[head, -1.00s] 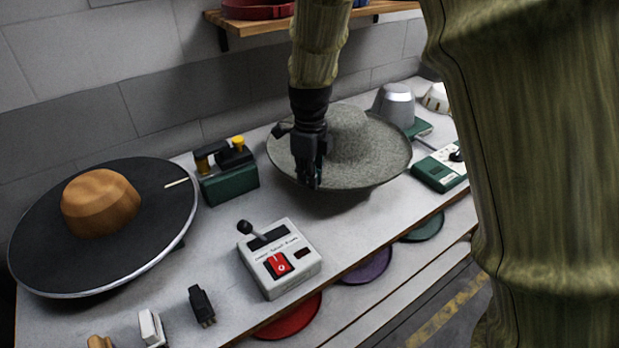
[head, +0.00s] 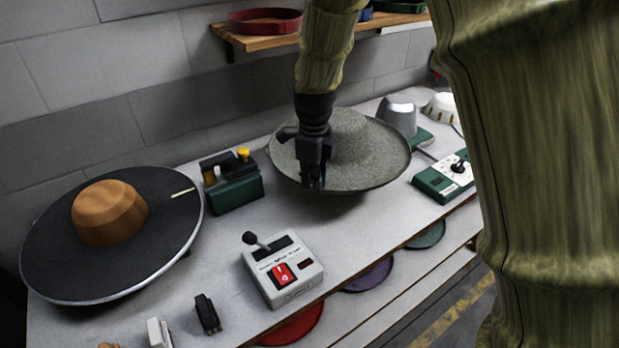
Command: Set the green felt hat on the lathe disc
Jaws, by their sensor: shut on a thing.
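A wide-brimmed hat (head: 375,158) with a rounded crown looks speckled grey, not green, in the head view. My gripper (head: 313,184) points down at its near left brim and is shut on that brim. Dark shadow lies under the brim; I cannot tell whether the hat is clear of the bench or what is beneath it. The lathe disc (head: 75,250) is a large black round plate with a pale rim at the left. A brown wooden crown block (head: 108,212) sits on it. A green felt piece (head: 428,236) shows partly on the lower shelf.
A green device with a yellow knob (head: 233,185) and a white control box with a lever (head: 283,268) stand between disc and hat. Small black and white parts lie at the front. A grey cone and green meter (head: 443,178) stand right. A wall shelf (head: 262,36) is above.

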